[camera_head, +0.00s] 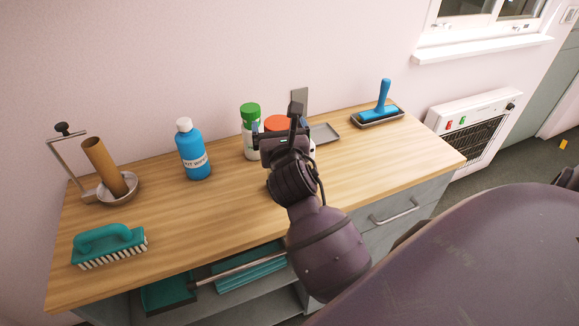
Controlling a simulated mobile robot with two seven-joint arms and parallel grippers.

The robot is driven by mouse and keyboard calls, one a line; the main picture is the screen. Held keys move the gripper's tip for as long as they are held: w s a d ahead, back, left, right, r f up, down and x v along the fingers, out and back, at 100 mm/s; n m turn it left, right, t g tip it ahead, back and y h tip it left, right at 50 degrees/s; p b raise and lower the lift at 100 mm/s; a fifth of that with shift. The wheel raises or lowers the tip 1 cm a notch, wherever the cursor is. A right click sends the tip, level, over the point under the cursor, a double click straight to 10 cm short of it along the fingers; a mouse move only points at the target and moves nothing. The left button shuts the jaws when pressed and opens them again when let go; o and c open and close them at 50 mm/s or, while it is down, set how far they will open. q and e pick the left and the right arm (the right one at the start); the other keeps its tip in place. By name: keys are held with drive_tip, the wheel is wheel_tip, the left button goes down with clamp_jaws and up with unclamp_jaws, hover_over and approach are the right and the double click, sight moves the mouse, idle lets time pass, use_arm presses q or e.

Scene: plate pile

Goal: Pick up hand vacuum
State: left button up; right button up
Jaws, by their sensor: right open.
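I cannot make out a hand vacuum for certain. My right gripper (277,135) is open above the back middle of the wooden worktop (230,215). Just behind it is an object with a round orange-red top (277,123), mostly hidden by the gripper, so I cannot tell what it is. A blue upright-handled tool (382,103) stands in a shallow dark tray (395,117) at the back right, clear of the gripper. My left gripper is not in view.
A white green-capped bottle (251,138) stands close left of the gripper. A blue bottle (193,155), a metal holder dish (125,190) with a brown tube and a teal brush (108,245) are further left. A grey tray (325,133) lies right. The front worktop is mostly clear.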

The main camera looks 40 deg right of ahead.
clamp_jaws()
drive_tip(key=shift+r, duration=0.1)
idle(0.4)
